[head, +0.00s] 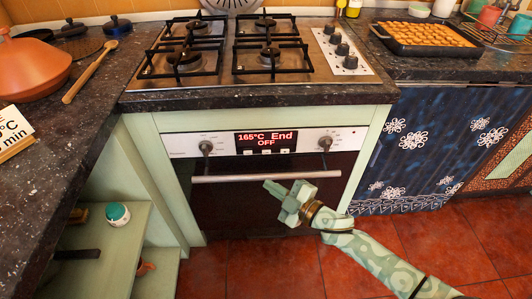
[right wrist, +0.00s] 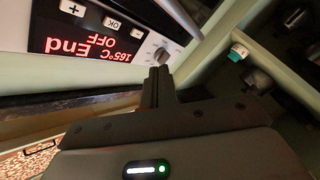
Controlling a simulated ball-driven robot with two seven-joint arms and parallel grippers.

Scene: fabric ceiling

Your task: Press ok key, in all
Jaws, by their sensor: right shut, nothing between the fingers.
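The oven panel (head: 178,146) has a red display (head: 263,138) reading "165°C End OFF". A row of small white keys sits under it, with the ok key (head: 266,152) in the middle. In the right wrist view the panel is upside down, and the ok key (right wrist: 113,23) lies between the plus key (right wrist: 73,8) and another key (right wrist: 138,32). My right gripper (head: 268,184) is shut and empty, in front of the oven door, below the keys in the head view. Its fingertips (right wrist: 158,72) are apart from the ok key. My left gripper is not in view.
Two knobs flank the display, left (head: 206,147) and right (head: 325,144). The door handle bar (head: 240,178) runs below the panel, close to my right gripper in the head view. The hob (head: 225,65) is above. An open shelf (head: 105,235) stands at the left.

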